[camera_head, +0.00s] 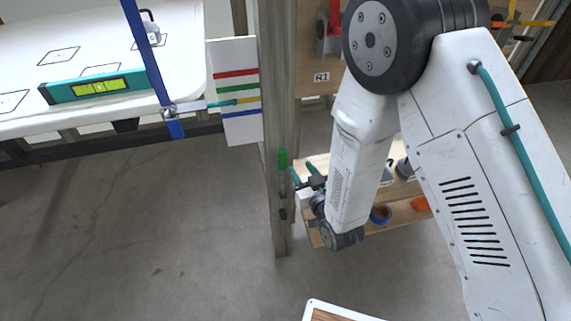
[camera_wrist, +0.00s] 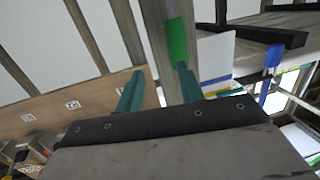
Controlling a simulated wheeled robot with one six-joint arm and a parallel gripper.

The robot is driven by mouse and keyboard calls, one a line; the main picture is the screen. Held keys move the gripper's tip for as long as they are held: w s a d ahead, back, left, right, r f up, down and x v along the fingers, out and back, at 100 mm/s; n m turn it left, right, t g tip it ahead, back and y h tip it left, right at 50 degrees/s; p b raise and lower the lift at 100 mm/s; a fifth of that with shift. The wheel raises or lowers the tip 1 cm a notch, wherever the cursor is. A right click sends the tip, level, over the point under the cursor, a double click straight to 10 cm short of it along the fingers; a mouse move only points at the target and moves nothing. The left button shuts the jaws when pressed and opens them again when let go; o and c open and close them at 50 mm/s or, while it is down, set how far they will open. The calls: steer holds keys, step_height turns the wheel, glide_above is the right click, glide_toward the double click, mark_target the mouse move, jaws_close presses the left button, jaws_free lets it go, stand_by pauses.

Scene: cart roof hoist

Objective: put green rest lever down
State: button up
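The green rest lever (camera_head: 283,158) is on the side of the wooden post (camera_head: 279,232), with its green grip upright along the post. In the wrist view the green grip (camera_wrist: 177,40) lies just beyond my right fingertip. My gripper (camera_head: 295,174) is close beside the post, slightly below and right of the green grip. Its two teal fingers (camera_wrist: 160,69) stand apart with no object held between them; the post shows through the gap. I cannot tell whether the right finger touches the lever.
A white platform (camera_head: 110,45) carries a teal level (camera_head: 97,87) at upper left. A white card with coloured stripes (camera_head: 236,90) hangs left of the post. Floor at lower left is clear.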

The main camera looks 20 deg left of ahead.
mark_target(285, 164)
steer(key=shift+n+y, duration=0.3)
steer(key=shift+y, duration=0.3)
steer(key=w+a, duration=0.1)
steer(key=a, duration=0.1)
steer(key=w+a+f, duration=0.1)
steer(key=a, duration=0.1)
steer(key=a+f, duration=0.1)
steer(key=a, duration=0.1)
steer(key=shift+w+a, duration=0.1)
steer(key=shift+w, duration=0.3)
jaws_close()
